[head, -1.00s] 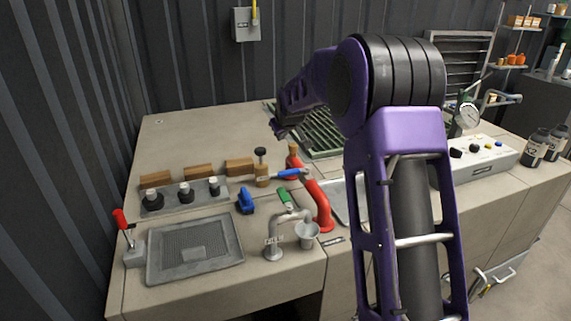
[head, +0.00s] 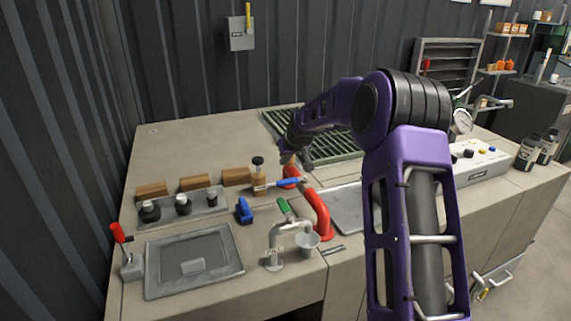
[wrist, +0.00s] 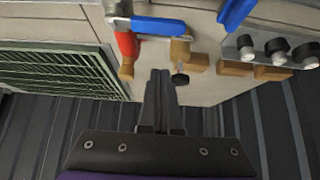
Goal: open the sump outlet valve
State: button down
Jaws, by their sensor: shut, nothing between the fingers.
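Several valve-like parts stand on the bench, and I cannot read a label that says which is the sump outlet valve. A blue lever (head: 284,183) lies across the red curved pipe (head: 319,214); in the wrist view the blue lever (wrist: 158,25) is beyond my fingertips. A green lever (head: 283,206) is by the grey bent pipe. A red upright lever (head: 119,232) stands on a grey box beside the shallow grey tray (head: 160,284). My gripper (head: 287,158) is above the back end of the red pipe, shut and empty; its fingers (wrist: 160,76) are together in the wrist view.
A black knob on a wooden block (head: 259,174) stands close left of my gripper. A blue handle (head: 244,210) and several black knobs on a grey strip (head: 180,208) are further left. A green grate (head: 345,147) lies behind. The back left bench top is clear.

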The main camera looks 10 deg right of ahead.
aim_at(292, 181)
jog(key=shift+w+a+f, duration=0.1)
jog(key=shift+w+f, duration=0.05)
jog(key=shift+f, duration=0.9)
jog(key=shift+w+f, duration=0.15)
jog(key=shift+f, duration=0.9)
jog(key=shift+w+a+f, duration=0.1)
jog(key=shift+w+f, duration=0.05)
jog(key=shift+f, duration=0.9)
